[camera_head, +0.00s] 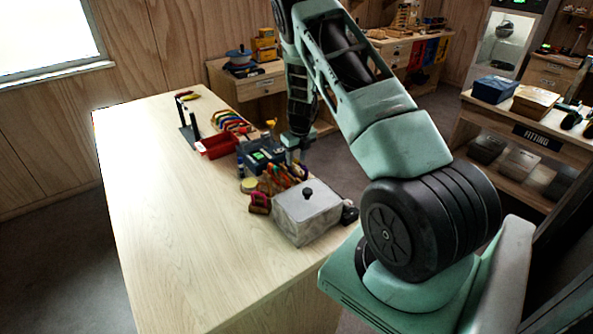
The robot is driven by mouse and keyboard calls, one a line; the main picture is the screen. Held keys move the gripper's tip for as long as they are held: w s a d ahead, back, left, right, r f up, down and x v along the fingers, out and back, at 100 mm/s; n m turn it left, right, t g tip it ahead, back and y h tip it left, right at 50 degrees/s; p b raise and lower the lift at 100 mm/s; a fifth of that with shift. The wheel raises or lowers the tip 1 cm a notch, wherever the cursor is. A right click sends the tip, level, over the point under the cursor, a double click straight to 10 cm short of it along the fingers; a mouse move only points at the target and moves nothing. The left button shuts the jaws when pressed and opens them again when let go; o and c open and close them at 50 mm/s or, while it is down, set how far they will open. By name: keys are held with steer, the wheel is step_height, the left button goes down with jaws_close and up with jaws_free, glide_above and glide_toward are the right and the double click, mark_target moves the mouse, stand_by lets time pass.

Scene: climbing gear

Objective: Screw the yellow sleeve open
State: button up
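My gripper (295,150) is low at the right side of the wooden table, beside a blue-grey device with a green display (259,157). My arm comes down from above and hides part of that area. The fingers are too small and dark to show whether they are open or shut. A small yellow piece (271,123) stands up just left of my gripper, behind the device. I cannot tell whether it is the yellow sleeve, or whether my gripper touches it.
A red tray (218,146), coloured carabiner-like pieces (231,119) and a black stand (188,128) are farther back on the table (180,230). A grey box with a black knob (300,220) and colourful gear (279,179) stand nearer. The table's left half is clear.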

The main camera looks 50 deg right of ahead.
steer(key=shift+s+d, duration=0.2)
steer(key=shift+d, duration=0.55)
stand_by(0.3)
steer(key=shift+f, duration=0.2)
steer(key=shift+f+b, duration=1.05)
steer(key=shift+f, duration=0.2)
steer(key=shift+w+a, duration=0.2)
steer(key=shift+a, duration=0.5)
steer(key=shift+r, duration=0.1)
steer(key=shift+s+a+r+p, duration=0.1)
steer(key=shift+r+p, duration=1.2)
steer(key=shift+r, duration=0.1)
